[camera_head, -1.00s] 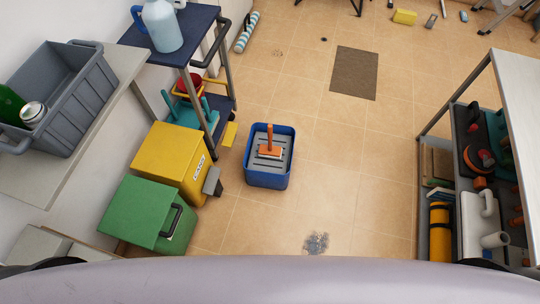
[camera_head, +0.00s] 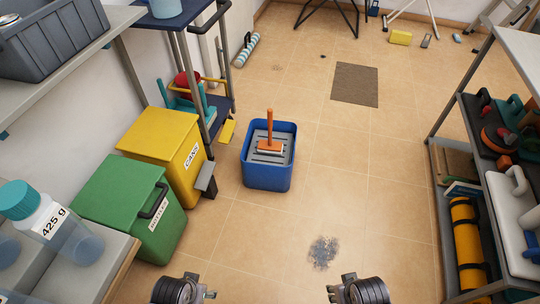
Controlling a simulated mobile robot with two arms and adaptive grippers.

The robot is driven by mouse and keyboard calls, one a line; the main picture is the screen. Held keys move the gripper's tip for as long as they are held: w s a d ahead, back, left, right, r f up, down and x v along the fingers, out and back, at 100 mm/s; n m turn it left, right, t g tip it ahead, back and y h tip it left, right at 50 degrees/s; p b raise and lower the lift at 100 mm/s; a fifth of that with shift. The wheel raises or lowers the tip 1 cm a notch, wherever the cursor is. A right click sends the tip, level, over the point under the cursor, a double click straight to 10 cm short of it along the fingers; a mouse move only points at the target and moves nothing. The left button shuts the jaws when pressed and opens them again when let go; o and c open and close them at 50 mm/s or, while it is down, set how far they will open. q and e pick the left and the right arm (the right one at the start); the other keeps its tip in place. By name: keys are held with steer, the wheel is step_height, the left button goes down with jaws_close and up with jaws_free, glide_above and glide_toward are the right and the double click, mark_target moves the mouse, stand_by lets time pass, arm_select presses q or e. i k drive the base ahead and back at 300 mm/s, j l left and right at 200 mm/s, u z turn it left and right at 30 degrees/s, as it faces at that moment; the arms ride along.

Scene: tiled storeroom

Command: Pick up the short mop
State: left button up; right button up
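The short mop (camera_head: 270,145) has an upright orange handle and an orange head with a pale lower edge. It rests on the grey slatted top of a blue bucket (camera_head: 266,178) on the floor, near the middle of the head view. My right gripper (camera_head: 350,288) and my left gripper (camera_head: 188,289) show only in part at the bottom edge. Both are well apart from the mop, on the near side of the bucket. Their fingertips are not clear, so I cannot tell whether they are open.
A green bin (camera_head: 128,207) and a yellow bin (camera_head: 167,155) stand left of the bucket. A shelf unit (camera_head: 473,140) stands at the right. A grey stain (camera_head: 323,252) marks the clear floor before the bucket. A brown mat (camera_head: 355,84) lies beyond.

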mark_target(269, 146)
steer(key=i+l+z, duration=0.2)
steer(key=i+l, duration=0.35)
steer(key=i+l+z, duration=0.15)
steer(key=i+l, duration=0.35)
steer(key=i, duration=0.15)
